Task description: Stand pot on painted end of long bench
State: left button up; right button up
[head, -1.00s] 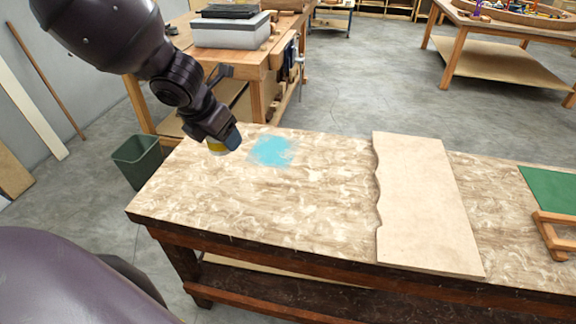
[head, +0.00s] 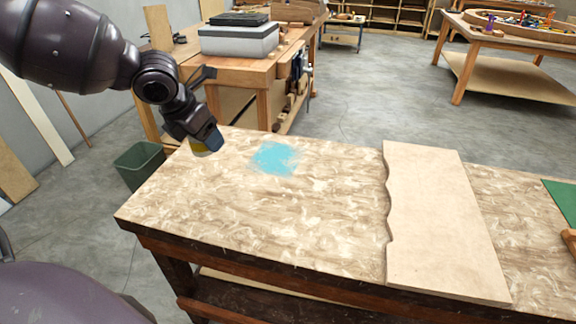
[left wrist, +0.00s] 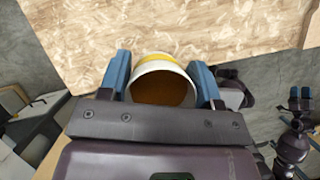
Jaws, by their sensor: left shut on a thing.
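The pot is white outside with a yellow band and brown inside. In the left wrist view the pot (left wrist: 160,82) sits between the two blue fingers of my left gripper (left wrist: 161,85), which is shut on it. In the head view the left gripper (head: 207,143) holds the pot (head: 204,151), mostly hidden by the fingers, at the far left corner of the long bench (head: 200,203). I cannot tell whether the pot touches the top. The painted end carries a light blue paint patch (head: 274,158), right of the pot.
A wavy-edged board (head: 438,220) lies across the bench on the right, with a green mat (head: 564,200) beyond. A green bin (head: 139,164) stands on the floor at left. A wooden workbench (head: 262,70) stands behind. The bench top around the paint is clear.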

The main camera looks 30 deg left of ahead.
pick_arm(q)
jog(key=shift+w+d+r, duration=0.1)
jog(key=shift+w+r, duration=0.05)
jog(key=shift+w+d, duration=0.1)
jog(key=shift+d, duration=0.05)
dwell(0.4)
